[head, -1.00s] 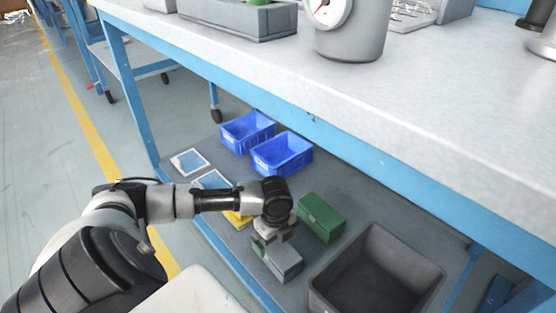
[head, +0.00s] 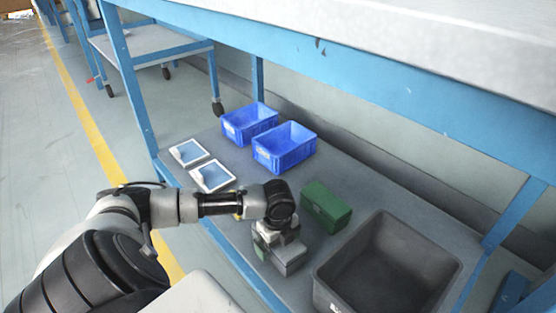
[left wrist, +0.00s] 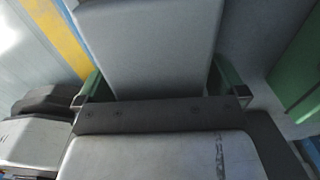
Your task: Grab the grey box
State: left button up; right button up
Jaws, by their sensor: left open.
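The grey box (head: 291,262) is on the lower shelf (head: 232,236) of the bench, partly hidden under my left gripper (head: 275,250). In the left wrist view the grey box (left wrist: 150,45) fills the space between the two green fingers of my left gripper (left wrist: 155,84). The fingers are open, one on each side of the box. I cannot tell whether they touch its sides. My right gripper is not in view.
A green box (head: 326,207) stands just right of the gripper, and a large dark grey bin (head: 452,275) is further right. Two blue bins (head: 250,122) (head: 285,147) and two white-framed panels (head: 189,152) (head: 212,176) lie behind. The bench top (head: 440,50) overhangs the shelf.

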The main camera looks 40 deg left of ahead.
pick_arm(q)
jog(key=shift+c, duration=0.3)
jog(key=c, duration=1.2)
jog(key=shift+r, duration=0.1)
jog(key=shift+c, duration=0.9)
